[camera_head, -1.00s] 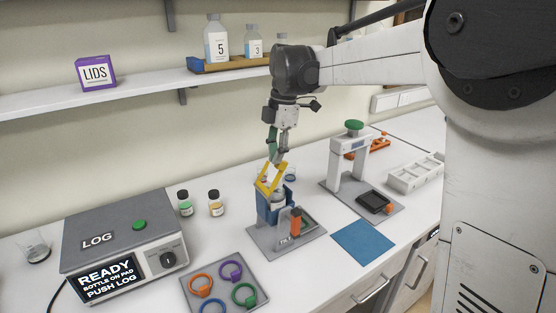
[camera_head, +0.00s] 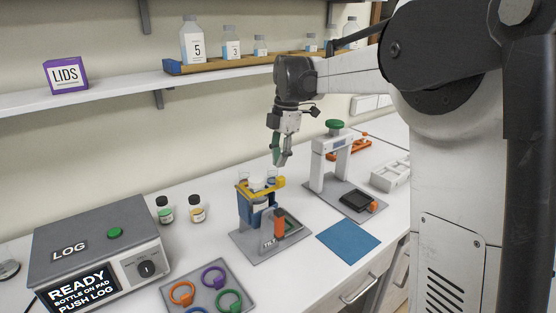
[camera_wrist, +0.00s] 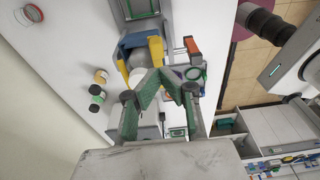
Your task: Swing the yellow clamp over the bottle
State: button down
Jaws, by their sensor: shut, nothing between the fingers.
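The yellow clamp (camera_head: 263,188) lies about level across the top of the blue holder (camera_head: 247,212) on the grey tilt stand (camera_head: 262,246). It also shows in the wrist view (camera_wrist: 156,50). The bottle (camera_head: 260,199) sits in the holder under the clamp, partly hidden by it. My gripper (camera_head: 281,161) is above and slightly right of the clamp, pointing down, apart from it. In the wrist view my gripper's green-padded fingers (camera_wrist: 160,78) meet at their tips with nothing held.
An orange handle (camera_head: 279,222) stands at the front of the tilt stand. A white press frame (camera_head: 333,155) with a green top is to the right. A tray of coloured rings (camera_head: 209,288) is in front.

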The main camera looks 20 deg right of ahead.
jog(key=shift+r+p, duration=0.35)
jog(key=shift+r, duration=0.4)
jog(key=shift+r, duration=0.1)
jog(key=shift+r, duration=0.3)
jog(key=w+d+r, duration=0.3)
jog(key=d+r, duration=0.2)
jog(key=d, duration=0.4)
jog(key=shift+r+p, duration=0.3)
jog(key=shift+p, duration=0.05)
jog(key=shift+w, duration=0.1)
